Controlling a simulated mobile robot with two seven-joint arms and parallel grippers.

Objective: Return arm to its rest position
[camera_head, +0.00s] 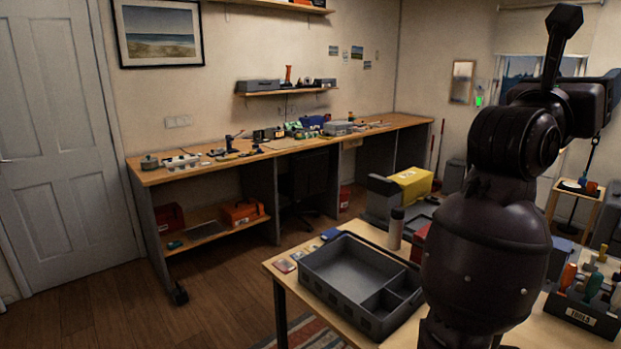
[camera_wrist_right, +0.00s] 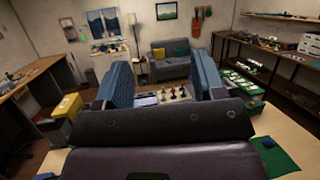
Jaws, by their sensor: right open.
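My right arm (camera_head: 485,250) rises dark and large in the right part of the head view, raised well above the table, with its upper links bent near the window. My right gripper (camera_wrist_right: 163,78) shows in the right wrist view with its two blue-padded fingers spread wide apart. It is open and nothing is between the fingers; the room shows behind them. My left gripper is not in view.
A grey compartment tray (camera_head: 322,292) lies on the near table, with a bottle (camera_head: 395,228) behind it. A tools box (camera_head: 580,318) stands at the right. A long workbench (camera_head: 220,162) lines the wall. A sofa (camera_wrist_right: 170,62) is farther off.

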